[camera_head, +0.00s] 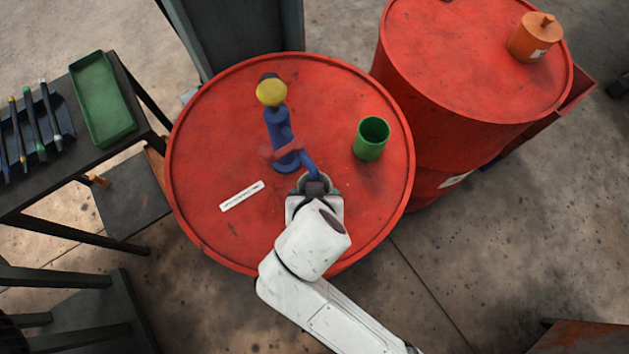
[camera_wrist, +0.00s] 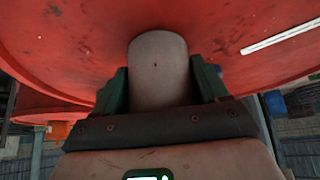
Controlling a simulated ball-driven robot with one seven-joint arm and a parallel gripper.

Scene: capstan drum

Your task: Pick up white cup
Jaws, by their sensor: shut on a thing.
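The white cup (camera_wrist: 158,62) shows in the wrist view as a pale, off-white rounded body with a small dark dot. My gripper (camera_wrist: 160,82) is shut on it, with one dark green finger on each side. In the head view my gripper (camera_head: 316,186) is at the near part of the red drum top (camera_head: 215,150). There the cup is mostly hidden by my wrist, and only a greyish rim shows around the gripper end. I cannot tell whether the cup touches the drum top.
A blue figure-like object with a red part (camera_head: 280,135) and yellow top stands close beyond my gripper. A green cup (camera_head: 371,139) is to the right, a white labelled strip (camera_head: 241,196) to the left. A second red drum (camera_head: 460,50) bears an orange canister (camera_head: 534,40).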

